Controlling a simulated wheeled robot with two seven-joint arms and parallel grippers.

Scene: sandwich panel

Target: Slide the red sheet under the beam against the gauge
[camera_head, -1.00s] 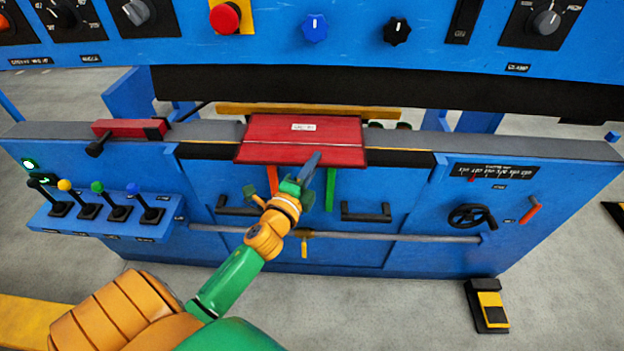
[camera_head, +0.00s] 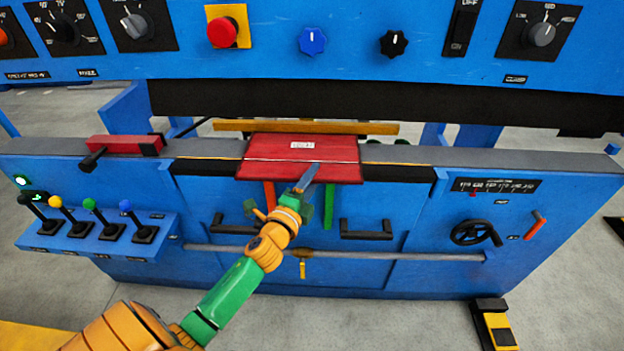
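The red sheet (camera_head: 272,147) lies on the machine's bed under the black beam (camera_head: 330,100), with a white label near its middle and a pale line across it. Its front edge overhangs the bed's front. A long yellow-brown bar (camera_head: 370,128), perhaps the gauge, lies behind the sheet; whether they touch I cannot tell. My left gripper (camera_head: 307,178) is at the sheet's front edge, right of its middle, with a grey-blue finger over or against it. Its finger opening and any hold on the sheet are unclear. My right gripper is not in view.
A red clamp-like block (camera_head: 125,145) sits on the bed at left. Several coloured levers (camera_head: 97,222) stand on a shelf at the lower left. A handwheel (camera_head: 476,232) and a scale (camera_head: 495,186) are at right. A pedal (camera_head: 494,322) stands on the floor.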

